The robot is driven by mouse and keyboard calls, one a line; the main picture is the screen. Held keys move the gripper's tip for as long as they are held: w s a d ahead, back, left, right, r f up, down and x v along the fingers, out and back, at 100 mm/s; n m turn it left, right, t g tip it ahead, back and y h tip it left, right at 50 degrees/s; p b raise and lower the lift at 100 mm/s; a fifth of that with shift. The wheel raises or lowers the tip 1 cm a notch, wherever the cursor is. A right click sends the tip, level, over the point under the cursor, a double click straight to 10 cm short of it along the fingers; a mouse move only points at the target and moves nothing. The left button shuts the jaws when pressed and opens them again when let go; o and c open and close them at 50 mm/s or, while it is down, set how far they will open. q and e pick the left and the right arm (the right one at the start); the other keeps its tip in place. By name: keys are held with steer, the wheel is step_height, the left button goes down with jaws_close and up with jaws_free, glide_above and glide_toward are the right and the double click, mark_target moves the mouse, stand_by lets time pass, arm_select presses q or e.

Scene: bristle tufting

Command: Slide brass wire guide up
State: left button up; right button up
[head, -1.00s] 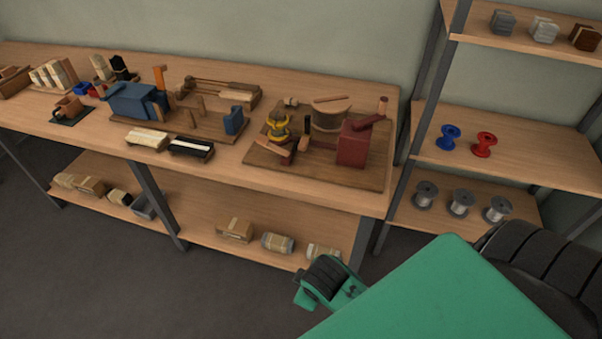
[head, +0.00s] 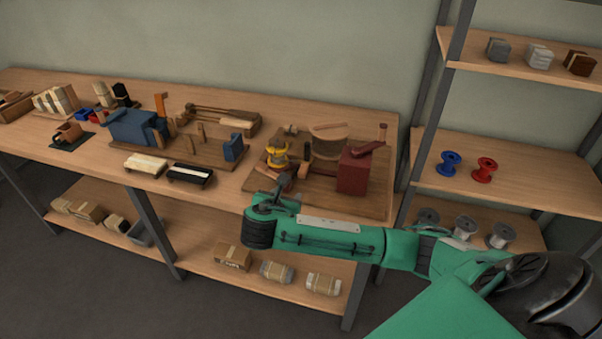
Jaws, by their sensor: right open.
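A yellow, brass-looking part (head: 277,157), which I take for the wire guide, stands at the left of a brown wooden board (head: 365,204) on the workbench. Its exact shape is too small to make out. My right gripper (head: 285,186) reaches in from the right, at the front edge of the bench, just below the yellow part in the picture. It is open, with nothing visible between its fingers. I cannot tell whether it touches anything. It hides part of the board's front left. My left gripper is not in view.
On the same board are a dark red block with a crank (head: 357,171) and a round wooden drum (head: 328,141). To the left are a blue machine (head: 136,126) and black and cream brushes. A shelf with blue (head: 449,163) and red (head: 485,169) spools stands right.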

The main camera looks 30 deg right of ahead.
mark_target(302, 172)
steer(key=shift+n+h, duration=0.3)
steer(key=x, duration=0.5)
steer(key=r+x, duration=0.1)
steer(key=x, duration=0.8)
steer(key=shift+w+d+r, duration=0.25)
steer(key=shift+w+d, duration=0.25)
jaws_close()
